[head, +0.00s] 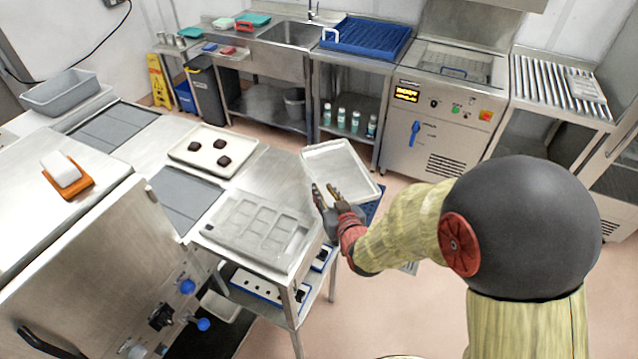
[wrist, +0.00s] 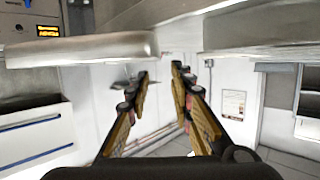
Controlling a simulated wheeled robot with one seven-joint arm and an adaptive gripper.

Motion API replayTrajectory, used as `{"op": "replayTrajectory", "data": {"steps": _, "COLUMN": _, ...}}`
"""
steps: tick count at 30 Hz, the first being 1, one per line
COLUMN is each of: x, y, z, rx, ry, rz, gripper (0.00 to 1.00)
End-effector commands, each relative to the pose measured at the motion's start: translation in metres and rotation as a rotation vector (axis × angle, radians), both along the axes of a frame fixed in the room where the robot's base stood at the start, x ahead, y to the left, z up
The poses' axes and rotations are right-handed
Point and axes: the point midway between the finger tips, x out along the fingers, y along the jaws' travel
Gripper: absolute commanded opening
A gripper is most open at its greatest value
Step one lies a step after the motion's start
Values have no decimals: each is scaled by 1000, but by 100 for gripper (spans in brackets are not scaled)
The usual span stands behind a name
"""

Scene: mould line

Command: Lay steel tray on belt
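The steel tray (head: 342,170) is a shallow, pale, empty tray just right of the steel table, lying nearly flat. My gripper (head: 326,194) is at its near left edge in the head view; I cannot tell whether they touch. In the wrist view the fingers (wrist: 160,76) stand apart with nothing visible between them. A shiny metal rim, apparently of a tray (wrist: 80,48), shows to their left there. The belt (head: 182,197) shows as a grey strip left of the table, with another grey stretch (head: 110,125) farther back. What supports the steel tray is mostly hidden.
A compartmented mould (head: 258,225) is on the table's near end. Bare steel tabletop (head: 270,180) lies between them. An orange-based white block (head: 67,176) sits on the machine at left.

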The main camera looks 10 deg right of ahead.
Motion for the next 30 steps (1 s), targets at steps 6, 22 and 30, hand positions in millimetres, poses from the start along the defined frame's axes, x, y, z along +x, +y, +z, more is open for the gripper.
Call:
{"op": "replayTrajectory", "data": {"steps": 6, "x": -28, "y": -5, "z": 10, "rx": 1, "ry": -1, "rz": -1, "gripper": 23}}
{"op": "replayTrajectory", "data": {"steps": 22, "x": -43, "y": -21, "z": 45, "rx": -32, "ry": 113, "rz": -37, "gripper": 23}}
{"op": "replayTrajectory", "data": {"steps": 30, "x": -102, "y": -46, "z": 99, "rx": -67, "ry": 365, "rz": -100, "gripper": 23}}
